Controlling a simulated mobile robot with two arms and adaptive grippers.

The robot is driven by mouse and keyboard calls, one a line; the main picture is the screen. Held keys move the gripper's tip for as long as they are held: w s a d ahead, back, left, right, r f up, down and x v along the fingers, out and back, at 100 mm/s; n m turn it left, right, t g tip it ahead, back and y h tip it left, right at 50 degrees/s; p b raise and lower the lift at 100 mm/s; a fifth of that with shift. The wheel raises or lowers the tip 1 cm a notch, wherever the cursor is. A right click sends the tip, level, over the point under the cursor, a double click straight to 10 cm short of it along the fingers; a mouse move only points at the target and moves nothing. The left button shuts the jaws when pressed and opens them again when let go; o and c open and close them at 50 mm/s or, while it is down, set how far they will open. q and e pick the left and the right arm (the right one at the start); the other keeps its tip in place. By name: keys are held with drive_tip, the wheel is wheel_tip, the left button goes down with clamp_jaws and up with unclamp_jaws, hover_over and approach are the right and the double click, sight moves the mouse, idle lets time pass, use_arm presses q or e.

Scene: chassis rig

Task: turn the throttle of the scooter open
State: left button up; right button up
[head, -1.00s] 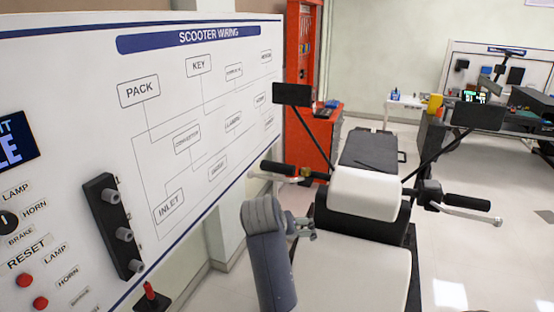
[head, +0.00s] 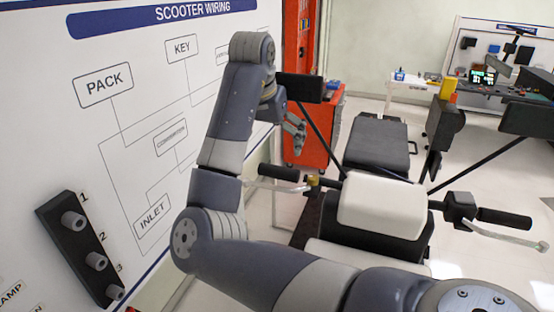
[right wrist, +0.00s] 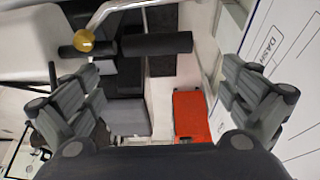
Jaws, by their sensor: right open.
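The scooter stands to the right of the board with its handlebar toward me. Its black handlebar grip at picture left (head: 277,172) has a silver lever beside it and a small yellow piece at its inner end. The other black grip (head: 504,218) is at picture right. My right arm reaches across the front, and my right gripper (head: 296,132) is above and beyond the left-hand grip. In the right wrist view the open fingers (right wrist: 158,78) are apart and empty. The black grip (right wrist: 157,44) shows between them, not touched as far as I can see. My left gripper is out of view.
The wiring board (head: 120,140) stands close on the left, beside my right arm. A mirror (head: 301,88) on a thin stalk stands near the gripper. A red cabinet (head: 318,135) is behind. A second mirror (head: 525,118) is at right.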

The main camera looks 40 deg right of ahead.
sight(278, 167)
drive_tip(key=x, duration=0.3)
drive_tip(key=s+x, duration=0.1)
drive_tip(key=x, duration=0.1)
drive_tip(key=shift+a+f+p, duration=0.1)
drive_tip(key=shift+f+p, duration=0.25)
drive_tip(key=shift+p, duration=0.05)
drive_tip(key=shift+w+d+f+p, duration=0.2)
drive_tip(key=shift+w+d+f, duration=0.15)
drive_tip(key=shift+f, duration=0.2)
drive_tip(key=shift+w+d+f+p, duration=0.2)
drive_tip(key=shift+w+d+f, duration=0.15)
drive_tip(key=shift+f, duration=0.25)
drive_tip(key=shift+s+f, duration=0.15)
drive_tip(key=shift+f, duration=0.15)
drive_tip(key=shift+a, duration=0.1)
drive_tip(key=c, duration=0.4)
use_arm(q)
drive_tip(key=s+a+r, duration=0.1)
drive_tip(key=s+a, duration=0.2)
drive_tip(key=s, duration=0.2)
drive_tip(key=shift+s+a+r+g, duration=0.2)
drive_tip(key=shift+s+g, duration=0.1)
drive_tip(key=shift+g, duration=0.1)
use_arm(e)
drive_tip(key=c, duration=0.4)
